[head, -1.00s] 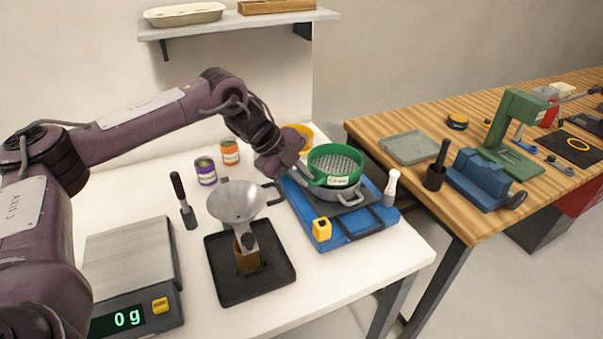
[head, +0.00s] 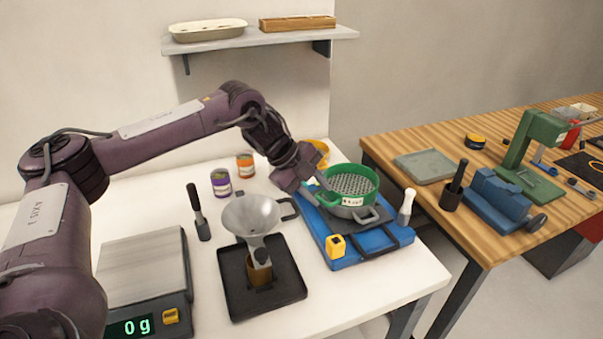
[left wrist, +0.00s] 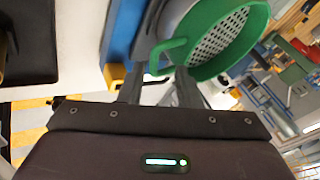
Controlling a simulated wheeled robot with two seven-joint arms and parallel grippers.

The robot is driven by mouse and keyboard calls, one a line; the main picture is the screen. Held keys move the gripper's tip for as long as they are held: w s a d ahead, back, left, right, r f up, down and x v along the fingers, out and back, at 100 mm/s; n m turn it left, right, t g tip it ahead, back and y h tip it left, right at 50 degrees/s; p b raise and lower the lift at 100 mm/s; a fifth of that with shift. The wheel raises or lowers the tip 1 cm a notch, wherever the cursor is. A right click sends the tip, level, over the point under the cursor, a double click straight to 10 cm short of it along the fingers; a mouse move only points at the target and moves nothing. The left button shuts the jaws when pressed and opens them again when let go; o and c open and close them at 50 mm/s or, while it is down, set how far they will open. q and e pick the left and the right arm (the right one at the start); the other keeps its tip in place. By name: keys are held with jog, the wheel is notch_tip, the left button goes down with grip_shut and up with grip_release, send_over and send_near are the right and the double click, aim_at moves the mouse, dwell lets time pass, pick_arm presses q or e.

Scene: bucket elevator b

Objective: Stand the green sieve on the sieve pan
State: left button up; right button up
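The green sieve (head: 350,184) sits over the grey sieve pan (head: 362,213), and its rim looks about level. Whether it is fully seated is hard to tell. The pan is on a blue base (head: 340,249). In the left wrist view the sieve (left wrist: 222,42) shows its perforated mesh and side handle (left wrist: 168,52), with part of the pan (left wrist: 176,14) behind. My left gripper (head: 319,183) is at the sieve's left side, by the handle. Its fingers (left wrist: 160,82) are apart, with the handle between them. My right gripper is in neither view.
A funnel (head: 255,215) on a black tray (head: 289,290) and a scale (head: 143,265) reading 0 g stand left. A yellow block (head: 335,246) is at the base's front, a white-handled tool (head: 406,207) at its right. A wooden bench (head: 390,147) stands right.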

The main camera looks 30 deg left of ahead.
pick_arm(q)
jog(key=b+v, duration=0.1)
jog(key=v, duration=1)
jog(key=shift+a+r, duration=0.2)
jog(key=shift+r, duration=0.05)
jog(key=shift+s+f, duration=0.1)
jog(key=shift+s, duration=0.05)
